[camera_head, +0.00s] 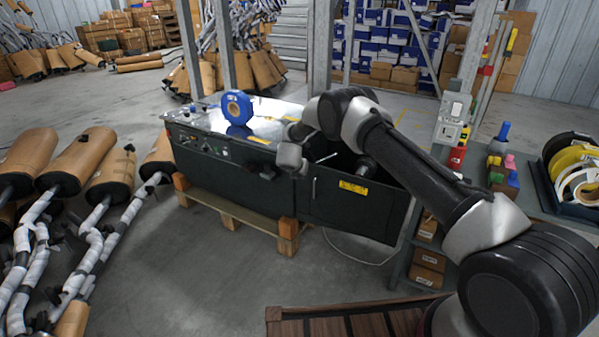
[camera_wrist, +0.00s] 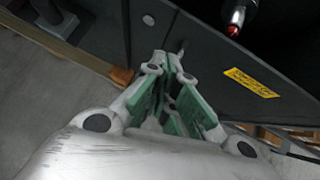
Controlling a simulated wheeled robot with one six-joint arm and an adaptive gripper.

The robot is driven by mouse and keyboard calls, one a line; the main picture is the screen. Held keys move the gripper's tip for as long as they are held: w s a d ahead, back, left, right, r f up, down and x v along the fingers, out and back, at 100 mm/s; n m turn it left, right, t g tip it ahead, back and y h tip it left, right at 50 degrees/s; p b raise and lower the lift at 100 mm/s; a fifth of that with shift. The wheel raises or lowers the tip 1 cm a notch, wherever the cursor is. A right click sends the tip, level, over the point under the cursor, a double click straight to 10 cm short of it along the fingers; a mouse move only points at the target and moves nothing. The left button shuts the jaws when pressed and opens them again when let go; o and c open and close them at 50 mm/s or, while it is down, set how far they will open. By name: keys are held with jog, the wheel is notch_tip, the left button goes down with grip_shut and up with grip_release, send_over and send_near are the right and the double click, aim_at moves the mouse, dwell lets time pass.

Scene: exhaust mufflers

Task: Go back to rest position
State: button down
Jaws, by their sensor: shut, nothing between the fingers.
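My gripper (camera_wrist: 168,75) shows in the wrist view with its green-padded fingers drawn together at the tips and nothing held between them. Behind it is the dark front panel of the machine (camera_wrist: 200,45), with a yellow label (camera_wrist: 251,83) to the right of the fingers. In the head view my arm reaches from the lower right to the black machine (camera_head: 230,178). The gripper itself is hard to make out there. A blue tape roll (camera_head: 237,107) stands on the machine's shiny top.
The machine sits on a wooden pallet (camera_head: 240,222). Wrapped mufflers (camera_head: 78,160) with pipes lie at left. At right, a grey bench (camera_head: 530,205) holds colored items and a rack of tape rolls (camera_head: 577,168). A brown slatted wooden surface (camera_head: 345,323) is at the bottom. Floor between is clear.

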jog(key=s+a+f+n+y, duration=0.1)
jog(key=s+a+n+y, duration=0.45)
jog(key=n, duration=0.85)
jog(key=s+d+r+n+g+y, duration=0.2)
jog(key=s+r+n+g+y, duration=0.15)
jog(key=s+r+n, duration=0.9)
jog(key=s+d+r+n+h, duration=0.2)
jog(key=s+d+r+n, duration=0.2)
jog(key=s+d+r, duration=0.6)
jog(key=s+d+r+n+h, duration=0.2)
jog(key=s+d+r+n, duration=0.3)
jog(key=s+d+r, duration=0.5)
jog(key=s+d+r+n+h, duration=0.2)
jog(key=s+d+r, duration=0.9)
jog(key=s, duration=1.1)
jog(key=shift+s+r+n, duration=0.25)
jog(key=shift+r+n, duration=0.2)
jog(key=shift+n, duration=0.8)
